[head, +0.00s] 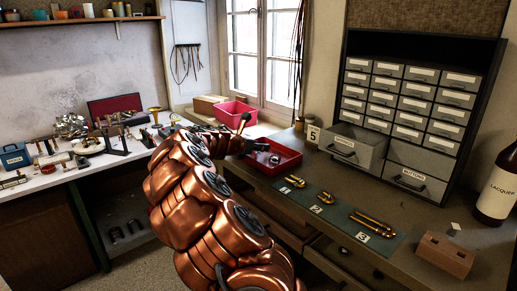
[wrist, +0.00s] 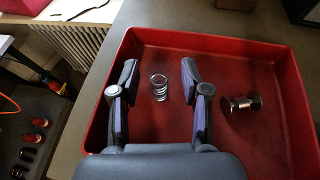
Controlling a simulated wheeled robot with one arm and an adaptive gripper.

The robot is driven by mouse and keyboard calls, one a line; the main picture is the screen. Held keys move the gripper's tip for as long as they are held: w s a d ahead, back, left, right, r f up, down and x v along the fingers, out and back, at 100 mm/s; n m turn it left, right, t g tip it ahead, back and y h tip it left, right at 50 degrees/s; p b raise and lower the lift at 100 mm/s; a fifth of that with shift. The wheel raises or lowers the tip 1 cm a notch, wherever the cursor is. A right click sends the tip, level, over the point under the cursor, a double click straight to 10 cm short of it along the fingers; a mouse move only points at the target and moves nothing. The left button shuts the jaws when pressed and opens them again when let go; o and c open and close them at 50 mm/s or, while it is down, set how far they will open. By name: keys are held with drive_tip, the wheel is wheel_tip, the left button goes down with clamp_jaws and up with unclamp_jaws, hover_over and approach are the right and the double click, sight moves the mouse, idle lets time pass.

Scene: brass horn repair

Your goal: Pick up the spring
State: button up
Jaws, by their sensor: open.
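The spring (wrist: 159,87) is a small silver coil in the red tray (wrist: 250,48), seen in the wrist view. My gripper (wrist: 158,75) is open, with one finger on each side of the spring and a gap on both sides. I cannot tell how high the fingertips are above the tray floor. In the head view my gripper (head: 246,142) is over the left part of the red tray (head: 284,167), and the spring cannot be made out clearly there.
A small metal spool-shaped part (wrist: 242,103) lies in the tray to the right of my gripper. A green mat (head: 340,217) with brass parts lies in front of the tray. A drawer cabinet (head: 420,105) stands behind. A pink bin (head: 235,112) is beyond the tray.

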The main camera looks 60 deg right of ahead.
drive_tip(key=c, duration=0.8)
drive_tip(key=shift+r, duration=0.15)
